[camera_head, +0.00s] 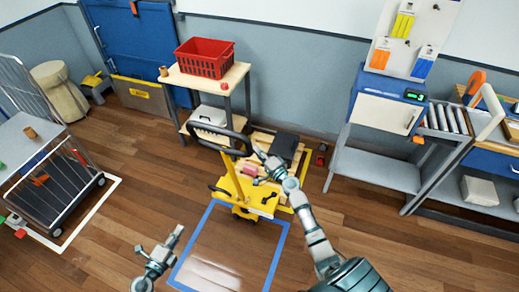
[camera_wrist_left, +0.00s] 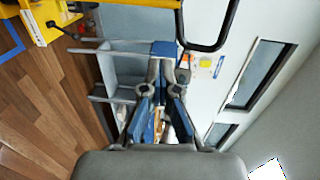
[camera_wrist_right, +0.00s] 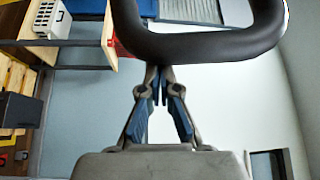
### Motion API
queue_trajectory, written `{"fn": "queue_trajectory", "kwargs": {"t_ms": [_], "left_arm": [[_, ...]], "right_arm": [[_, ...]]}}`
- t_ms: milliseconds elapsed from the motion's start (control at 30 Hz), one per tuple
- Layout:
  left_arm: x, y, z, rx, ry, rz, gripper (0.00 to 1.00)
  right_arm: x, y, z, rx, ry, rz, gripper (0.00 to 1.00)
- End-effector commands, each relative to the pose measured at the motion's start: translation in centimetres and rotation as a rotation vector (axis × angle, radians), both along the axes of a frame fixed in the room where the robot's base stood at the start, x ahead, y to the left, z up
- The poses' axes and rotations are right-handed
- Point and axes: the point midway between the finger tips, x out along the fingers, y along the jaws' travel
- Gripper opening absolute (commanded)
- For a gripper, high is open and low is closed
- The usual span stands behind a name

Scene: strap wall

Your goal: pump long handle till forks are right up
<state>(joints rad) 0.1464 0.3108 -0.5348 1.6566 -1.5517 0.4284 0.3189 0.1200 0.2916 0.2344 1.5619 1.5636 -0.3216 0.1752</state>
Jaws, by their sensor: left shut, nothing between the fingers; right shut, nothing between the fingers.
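A yellow pallet jack (camera_head: 243,190) stands beside the blue floor outline. Its long handle ends in a black loop (camera_head: 220,138), tilted up and to the left. The forks are hidden by the jack and load, so their height cannot be told. My right gripper (camera_head: 260,153) is shut and empty to the right of the loop. In the right wrist view the loop (camera_wrist_right: 205,45) crosses close in front of the shut fingers (camera_wrist_right: 158,75). My left gripper (camera_head: 177,235) is shut and empty, low and left of the jack. The loop (camera_wrist_left: 207,45) also shows in the left wrist view.
A loaded wooden pallet with a black box (camera_head: 284,148) lies behind the jack. A shelf table with a red crate (camera_head: 205,58) stands behind it. A wire cart (camera_head: 50,170) is at left, a blue-and-white cabinet (camera_head: 383,112) at right. The blue-outlined floor (camera_head: 225,250) is clear.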

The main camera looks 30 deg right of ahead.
Motion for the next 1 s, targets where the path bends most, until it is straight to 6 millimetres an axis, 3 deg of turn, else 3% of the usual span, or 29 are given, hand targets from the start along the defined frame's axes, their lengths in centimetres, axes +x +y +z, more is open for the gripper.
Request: {"fn": "queue_trajectory", "kwargs": {"t_ms": [233, 533, 800, 867, 1000], "left_arm": [[0.0, 0.0, 0.0, 0.0, 0.0, 0.0, 0.0], [0.0, 0.0, 0.0, -0.001, -0.001, 0.0, 0.0], [0.0, 0.1, 0.0, 0.0, 0.0, 0.0, 0.0], [0.0, 0.0, 0.0, 0.0, 0.0, 0.0, 0.1], [0.0, 0.0, 0.0, -0.001, -0.001, 0.0, 0.45]], "right_arm": [[-0.1, 0.1, -0.1, 0.001, 0.0, 0.0, 0.0], [-2.3, 3.2, -0.9, 0.0, 0.001, 0.001, 0.0], [-2.3, 3.4, -0.9, 0.0, 0.001, 0.002, 0.0], [-2.3, 3.4, -0.9, 0.0, 0.001, 0.002, 0.0], [-2.3, 3.4, -0.9, 0.0, 0.001, 0.002, 0.0]]}}
